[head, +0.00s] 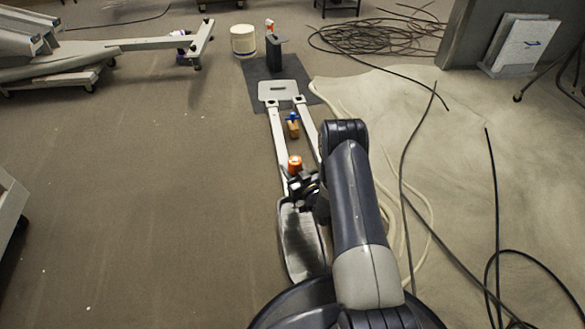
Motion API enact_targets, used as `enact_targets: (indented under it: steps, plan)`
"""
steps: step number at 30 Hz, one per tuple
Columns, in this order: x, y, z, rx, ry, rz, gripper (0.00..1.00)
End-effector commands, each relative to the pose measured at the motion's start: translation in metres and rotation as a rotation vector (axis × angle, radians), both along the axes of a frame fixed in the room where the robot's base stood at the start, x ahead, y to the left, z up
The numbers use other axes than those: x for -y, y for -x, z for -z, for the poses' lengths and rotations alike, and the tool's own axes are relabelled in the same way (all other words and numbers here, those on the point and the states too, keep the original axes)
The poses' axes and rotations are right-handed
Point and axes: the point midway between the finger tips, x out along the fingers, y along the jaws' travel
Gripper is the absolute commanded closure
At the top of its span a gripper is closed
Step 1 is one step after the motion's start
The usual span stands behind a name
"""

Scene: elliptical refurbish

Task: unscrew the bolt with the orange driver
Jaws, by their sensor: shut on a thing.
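My gripper (299,182) is near the middle of the head view, above the near end of the elliptical's left rail and pedal. It is shut on the orange driver (295,162), whose bright orange, rounded end sticks up past the jaws. The elliptical's grey pedal (301,250) lies just below the gripper, partly hidden by my arm. Its pale rails (277,140) run away to a light grey crosspiece (278,91). I cannot make out the bolt. The driver's tip is hidden, so I cannot tell whether it touches anything.
A small blue and orange-brown object (293,126) lies between the rails. A dark post (275,54) stands on a dark mat (258,73), near a white bucket (243,41). Black cables (375,36) lie at the back right. The brown floor at left is open.

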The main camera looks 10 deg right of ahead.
Motion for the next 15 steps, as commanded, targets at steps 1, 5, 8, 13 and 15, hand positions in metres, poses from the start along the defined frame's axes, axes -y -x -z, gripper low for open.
enact_targets:
  steps: [1, 5, 8, 13, 15]
  plan:
    - [0.0001, 0.0003, 0.0009, -0.002, 0.001, 0.0, 0.98]
    - [0.0001, 0.0004, 0.0009, -0.002, 0.001, 0.0, 0.98]
    - [0.0001, 0.0003, 0.0009, -0.002, 0.001, 0.0, 0.98]
    - [0.0002, 0.0003, -0.0027, -0.002, 0.001, 0.0, 0.98]
    - [0.0001, 0.0003, -0.0057, -0.002, 0.001, 0.0, 0.98]
